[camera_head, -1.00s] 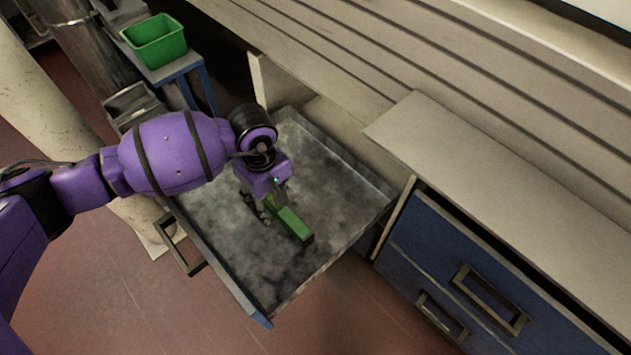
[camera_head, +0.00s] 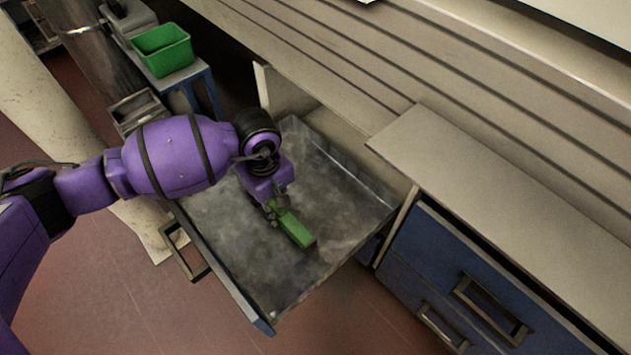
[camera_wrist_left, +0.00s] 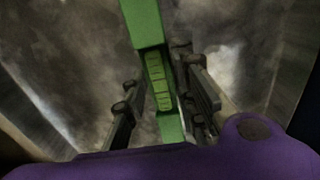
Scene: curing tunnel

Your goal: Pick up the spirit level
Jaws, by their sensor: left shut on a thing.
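The spirit level (camera_head: 297,229) is a green bar in the open drawer (camera_head: 232,273). In the left wrist view the level (camera_wrist_left: 142,22) runs between the two fingers, with pale yellow-green windows in its middle. My left gripper (camera_head: 277,208) is at the level's near-left part, shut on it and pointing down into the drawer; its fingers also show in the left wrist view (camera_wrist_left: 160,108). I cannot tell whether the level touches the drawer floor. Part of the level is hidden under the gripper. My right gripper is not in view.
The drawer's walls surround the level, and its floor is otherwise bare. A green bin (camera_head: 163,50) stands on a blue-framed stand at the back left. A blue cabinet with closed drawers (camera_head: 465,275) and a beige top (camera_head: 470,185) is at the right.

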